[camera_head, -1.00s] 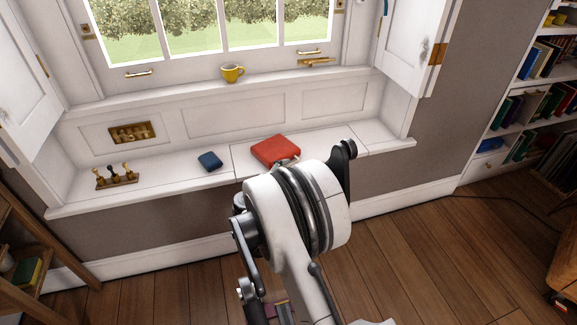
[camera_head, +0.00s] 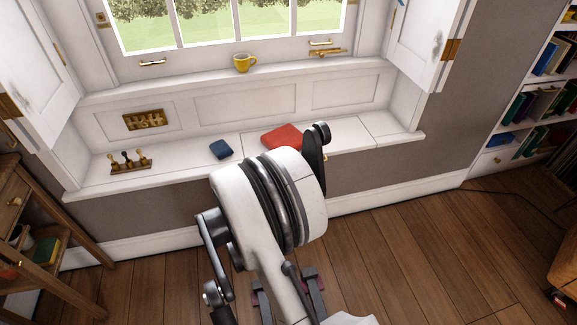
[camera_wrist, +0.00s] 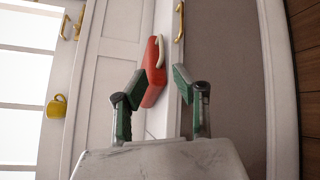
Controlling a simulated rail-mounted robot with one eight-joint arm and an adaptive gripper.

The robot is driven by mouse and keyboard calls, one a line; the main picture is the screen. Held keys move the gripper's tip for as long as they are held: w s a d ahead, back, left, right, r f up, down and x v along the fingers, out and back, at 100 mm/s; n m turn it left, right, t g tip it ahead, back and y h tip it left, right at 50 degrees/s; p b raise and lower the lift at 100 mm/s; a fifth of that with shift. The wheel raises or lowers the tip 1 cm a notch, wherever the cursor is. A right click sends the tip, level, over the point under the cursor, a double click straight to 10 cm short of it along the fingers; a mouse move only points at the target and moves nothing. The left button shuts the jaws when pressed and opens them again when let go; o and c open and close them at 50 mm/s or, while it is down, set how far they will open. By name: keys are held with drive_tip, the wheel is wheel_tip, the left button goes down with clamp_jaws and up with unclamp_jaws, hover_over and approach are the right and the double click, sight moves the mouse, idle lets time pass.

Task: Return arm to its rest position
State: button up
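My arm fills the lower middle of the head view, in front of the window seat. My gripper (camera_wrist: 158,86) shows in the wrist view with its two green-padded fingers spread apart and nothing held between them. In the head view this red object (camera_head: 281,136) lies on the white window seat (camera_head: 360,136), partly covered by my arm.
A small dark blue object (camera_head: 221,149) and a brass stand (camera_head: 131,162) are on the seat. A yellow mug (camera_head: 243,63) stands on the sill. Wooden shelves (camera_head: 55,235) stand at left, a bookcase (camera_head: 520,105) at right.

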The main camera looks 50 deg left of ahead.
drive_tip(key=w+d+r+m+g+h, duration=0.1)
drive_tip(key=w+d+r+m+g, duration=0.15)
drive_tip(key=w+d+r, duration=0.5)
drive_tip(key=w+d+r+m+g+h, duration=0.1)
drive_tip(key=w+d+r+m+h, duration=0.2)
drive_tip(key=d, duration=0.7)
drive_tip(key=w+d+r+m+g, duration=0.1)
drive_tip(key=w+d+r+m, duration=0.25)
drive_tip(key=w+d, duration=0.35)
drive_tip(key=s+d+r+m+g, duration=0.1)
drive_tip(key=d+r+m, duration=0.15)
drive_tip(key=d, duration=0.45)
drive_tip(key=d+r+m+g, duration=0.1)
drive_tip(key=d+r, duration=0.2)
drive_tip(key=d, duration=0.4)
drive_tip(key=s+d+r+m+g, duration=0.1)
drive_tip(key=s+d+r+m, duration=0.25)
drive_tip(key=d, duration=0.65)
drive_tip(key=s+d+r+m+g, duration=0.1)
drive_tip(key=s+d+r+m, duration=0.3)
drive_tip(key=d, duration=0.6)
drive_tip(key=s+d+r+m, duration=0.2)
drive_tip(key=s+d+m, duration=0.4)
drive_tip(key=s+d, duration=0.9)
wheel_tip(320, 180, up, 14)
drive_tip(key=s+a+p, duration=0.1)
drive_tip(key=a+p, duration=0.1)
drive_tip(key=p, duration=1.2)
drive_tip(key=shift+s+r, duration=0.15)
drive_tip(key=shift+r, duration=0.1)
